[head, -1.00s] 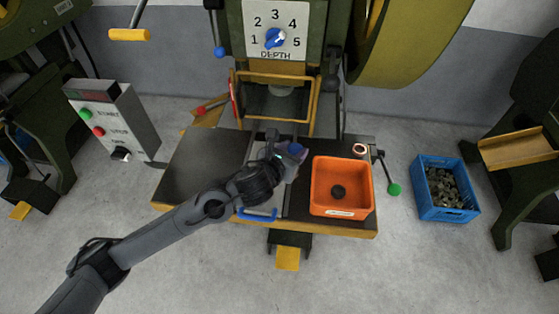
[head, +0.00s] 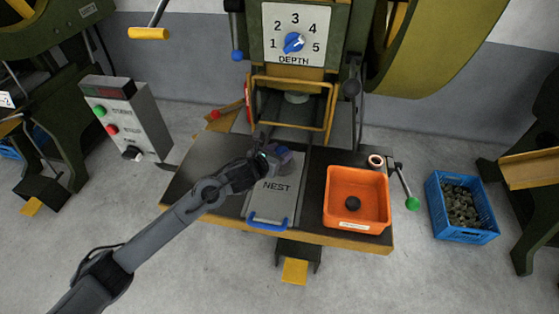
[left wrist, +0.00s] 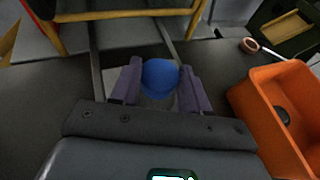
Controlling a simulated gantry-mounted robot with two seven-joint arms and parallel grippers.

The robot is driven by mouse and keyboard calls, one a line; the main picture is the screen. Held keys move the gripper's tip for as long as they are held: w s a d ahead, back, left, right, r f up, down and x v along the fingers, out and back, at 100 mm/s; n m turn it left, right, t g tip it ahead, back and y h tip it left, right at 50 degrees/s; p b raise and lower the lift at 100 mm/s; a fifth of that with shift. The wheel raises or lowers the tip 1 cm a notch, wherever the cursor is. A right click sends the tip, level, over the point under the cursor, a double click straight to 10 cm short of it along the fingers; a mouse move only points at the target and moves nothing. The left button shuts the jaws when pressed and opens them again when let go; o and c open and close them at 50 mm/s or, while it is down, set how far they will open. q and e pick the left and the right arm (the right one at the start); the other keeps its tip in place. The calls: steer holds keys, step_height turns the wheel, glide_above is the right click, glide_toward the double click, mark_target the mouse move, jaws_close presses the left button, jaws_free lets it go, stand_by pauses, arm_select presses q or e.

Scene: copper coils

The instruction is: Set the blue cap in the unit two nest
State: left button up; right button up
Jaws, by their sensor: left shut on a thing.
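The blue cap (left wrist: 160,77) is round and sits between the two purple fingers of my left gripper (left wrist: 161,88) in the left wrist view. My left gripper (head: 282,156) is shut on it, above the far part of the grey slide plate marked NEST (head: 276,200). The cap is mostly hidden by the fingers in the head view. The plate's far end and any recess there are covered by my gripper, so I cannot tell whether the cap touches the plate. The blue handle (head: 267,224) of the plate is at the table's front edge. My right gripper is out of view.
An orange bin (head: 340,216) with a dark round piece (head: 353,204) stands right of the plate. A copper-coloured ring (head: 376,161) lies behind the bin. The press's yellow guard frame (head: 290,81) stands behind the plate. The table's left part is clear.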

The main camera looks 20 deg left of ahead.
arm_select(q)
step_height(320, 180, down, 3)
steer(key=shift+f+b, duration=0.15)
steer(key=shift+b, duration=0.4)
